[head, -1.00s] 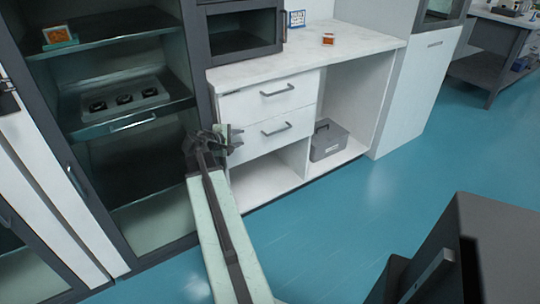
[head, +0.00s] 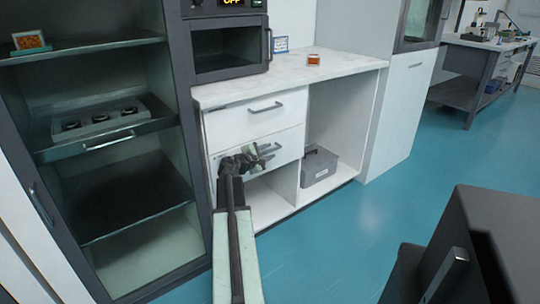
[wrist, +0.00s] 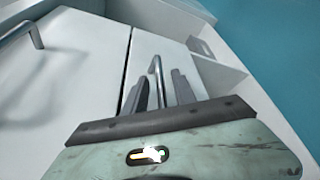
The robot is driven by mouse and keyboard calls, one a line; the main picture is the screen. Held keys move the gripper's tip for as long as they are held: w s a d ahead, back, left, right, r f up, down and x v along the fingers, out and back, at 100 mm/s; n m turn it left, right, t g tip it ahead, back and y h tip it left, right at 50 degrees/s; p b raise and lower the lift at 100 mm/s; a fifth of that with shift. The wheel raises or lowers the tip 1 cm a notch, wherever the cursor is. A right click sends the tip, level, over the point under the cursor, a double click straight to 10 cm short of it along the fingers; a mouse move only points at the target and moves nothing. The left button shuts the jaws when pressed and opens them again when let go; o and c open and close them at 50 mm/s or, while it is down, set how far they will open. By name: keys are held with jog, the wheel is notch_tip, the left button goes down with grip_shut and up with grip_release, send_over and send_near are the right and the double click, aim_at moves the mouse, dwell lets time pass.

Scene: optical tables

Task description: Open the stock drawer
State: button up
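A white counter unit has two closed drawers, an upper drawer (head: 235,117) and a lower drawer (head: 288,140), each with a grey bar handle. No label shows which one is the stock drawer. My gripper (head: 262,154) is at the lower drawer's front, partly covering its handle. In the wrist view, my gripper (wrist: 158,92) is open, with its two dark fingers on either side of the lower drawer's handle (wrist: 155,72). I cannot tell whether they touch it. The upper drawer's handle (wrist: 22,36) shows at the left of that view.
A grey toolbox (head: 318,168) sits in the open bay right of the drawers. At left, a tall dark-framed cabinet (head: 184,140) has shelves and a handled tray. An oven-like appliance (head: 230,58) stands above the counter's left.

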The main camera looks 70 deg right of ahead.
jog(key=shift+s+d+f, duration=0.1)
jog(key=shift+d, duration=0.45)
grip_shut()
dwell(0.9)
